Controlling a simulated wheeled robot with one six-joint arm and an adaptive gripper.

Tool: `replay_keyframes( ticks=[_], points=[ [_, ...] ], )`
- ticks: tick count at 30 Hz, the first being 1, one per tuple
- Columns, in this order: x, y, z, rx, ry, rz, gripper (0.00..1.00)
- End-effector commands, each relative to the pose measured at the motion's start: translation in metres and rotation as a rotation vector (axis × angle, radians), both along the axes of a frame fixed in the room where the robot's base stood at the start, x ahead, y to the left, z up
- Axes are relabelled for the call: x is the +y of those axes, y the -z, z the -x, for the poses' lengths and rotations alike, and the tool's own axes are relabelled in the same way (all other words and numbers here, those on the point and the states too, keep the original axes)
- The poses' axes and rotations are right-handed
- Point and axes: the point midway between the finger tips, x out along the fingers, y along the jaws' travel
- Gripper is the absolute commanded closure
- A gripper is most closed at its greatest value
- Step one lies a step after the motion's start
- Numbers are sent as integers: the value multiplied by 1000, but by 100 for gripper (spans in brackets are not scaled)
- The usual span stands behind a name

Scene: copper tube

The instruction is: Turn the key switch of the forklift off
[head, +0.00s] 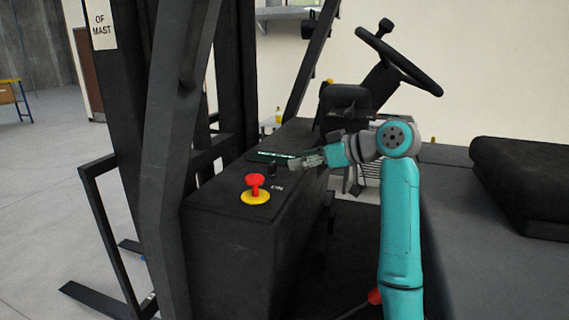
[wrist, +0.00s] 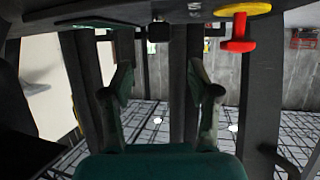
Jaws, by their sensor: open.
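The forklift's dark console (head: 225,205) stands in the middle of the head view. The key switch (head: 272,171) looks like a small black knob on its top, behind a white marking. In the wrist view, which looks upside down, the black knob (wrist: 158,32) hangs from the top edge, centred between the fingers and beyond their tips. My gripper (head: 304,160) is just right of the knob, close to the console top. Its fingers (wrist: 158,82) are spread apart with nothing between them. Whether a finger touches the knob cannot be told.
A red emergency button on a yellow base (head: 256,190) stands on the console, nearer than the knob; it also shows in the wrist view (wrist: 240,35). A lit green display (head: 274,156) lies behind the knob. The steering wheel (head: 402,65) and seat (head: 520,185) are to the right.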

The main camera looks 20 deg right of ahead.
Motion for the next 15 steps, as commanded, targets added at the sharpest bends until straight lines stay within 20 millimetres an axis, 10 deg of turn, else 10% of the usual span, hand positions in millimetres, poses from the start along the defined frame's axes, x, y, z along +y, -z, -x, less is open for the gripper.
replay_keyframes(
  ticks=[15],
  points=[
    [44, 28, -50, 1, -2, -3, 40]
  ],
)
